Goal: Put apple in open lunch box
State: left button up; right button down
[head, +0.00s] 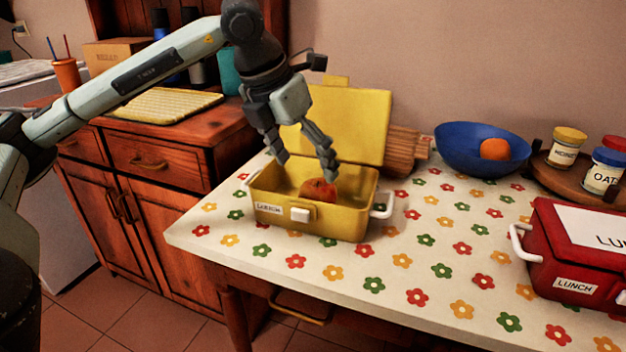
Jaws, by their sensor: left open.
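A red-orange apple (319,190) lies inside the open yellow lunch box (330,223) on the flowered table. The box's lid (347,122) stands up at the back. My left gripper (304,172) is open just above the box, its fingers spread and pointing down. One fingertip is close above the apple and the other is over the box's left side. I cannot tell whether a finger touches the apple. The lower part of the apple is hidden by the box's front wall. My right gripper is not in view.
A closed red lunch box (575,262) stands at the right. Behind it are a blue bowl (460,150) with an orange fruit (495,149) and a wooden tray (572,180) with jars. The table's front middle (390,285) is clear.

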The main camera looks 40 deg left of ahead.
pick_arm(q)
jog(key=shift+v, duration=1.8)
